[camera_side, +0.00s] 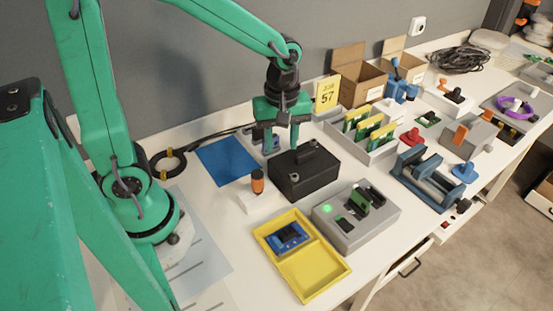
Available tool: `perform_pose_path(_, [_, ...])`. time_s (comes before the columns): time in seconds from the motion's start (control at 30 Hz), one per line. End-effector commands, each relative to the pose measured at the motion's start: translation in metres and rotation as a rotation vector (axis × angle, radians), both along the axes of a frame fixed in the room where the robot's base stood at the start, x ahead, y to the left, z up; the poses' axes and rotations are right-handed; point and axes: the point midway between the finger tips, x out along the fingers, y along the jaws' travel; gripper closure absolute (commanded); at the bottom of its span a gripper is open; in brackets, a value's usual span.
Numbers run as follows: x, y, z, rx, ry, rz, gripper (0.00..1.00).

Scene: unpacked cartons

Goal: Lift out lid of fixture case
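The fixture case appears to be the black box (297,188) in the middle of the bench. Its lid (318,165) is on top, with a small raised handle (307,150). My green gripper (281,148) points down beside the upper left edge of the case. Its two fingers are spread apart and nothing shows between them. The right finger overlaps the lid's back edge in the picture; I cannot tell whether it touches. The inside of the case is hidden by the lid.
A yellow tray (316,277) with a blue board and a grey fixture (378,222) with a green light stand in front. A white divided tray (374,157) stands to the right.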

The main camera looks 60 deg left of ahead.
Motion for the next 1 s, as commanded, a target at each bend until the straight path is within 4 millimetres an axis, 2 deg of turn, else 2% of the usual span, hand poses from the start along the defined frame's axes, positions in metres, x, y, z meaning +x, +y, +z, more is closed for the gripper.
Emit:
perform_pose_path(0.7, [0.055, 0.001, 0.014, -0.001, 0.0, -0.998, 0.62])
perform_pose_path(1.0, [0.066, 0.001, 0.017, -0.001, 0.0, -1.21, 0.62])
